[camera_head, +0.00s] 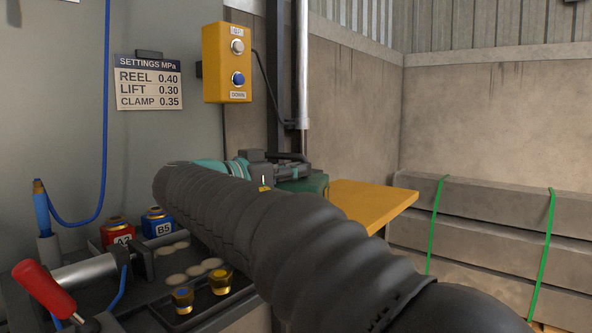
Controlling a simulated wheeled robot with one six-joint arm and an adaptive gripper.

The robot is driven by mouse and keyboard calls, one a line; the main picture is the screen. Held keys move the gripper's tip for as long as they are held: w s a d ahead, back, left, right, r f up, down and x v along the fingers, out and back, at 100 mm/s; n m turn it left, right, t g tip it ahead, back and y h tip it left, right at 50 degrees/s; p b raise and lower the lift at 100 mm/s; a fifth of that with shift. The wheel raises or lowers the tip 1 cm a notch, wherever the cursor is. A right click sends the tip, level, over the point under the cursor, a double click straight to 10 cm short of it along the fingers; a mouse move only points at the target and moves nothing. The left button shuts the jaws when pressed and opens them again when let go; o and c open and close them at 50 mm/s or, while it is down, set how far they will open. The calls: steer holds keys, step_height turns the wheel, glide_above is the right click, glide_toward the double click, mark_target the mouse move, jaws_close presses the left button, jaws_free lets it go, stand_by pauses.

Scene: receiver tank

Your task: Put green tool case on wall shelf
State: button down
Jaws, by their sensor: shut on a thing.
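The green tool case (316,186) shows only in part, near the middle of the view. My gripper (296,172) is shut on it at its top, and my dark ribbed arm hides much of the case and its lower side. The case is at the left end of a flat orange-yellow platform (372,203); I cannot tell whether it touches the platform. I cannot make out a wall shelf in this view.
A yellow button box (227,62) and a settings sign (149,83) hang on the left wall. A vertical metal post (302,70) stands behind my gripper. Red (117,233) and blue (158,222) fittings sit on the left bench. Strapped grey slabs (490,225) lie at right.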

steer(key=c, duration=1.2)
jaws_free()
steer(key=shift+r+p, duration=0.25)
steer(key=shift+p, duration=0.05)
steer(key=shift+s+a+f, duration=0.15)
steer(key=shift+s+a, duration=0.05)
steer(key=shift+a, duration=0.15)
steer(key=v, duration=1.1)
steer(key=shift+s, duration=0.15)
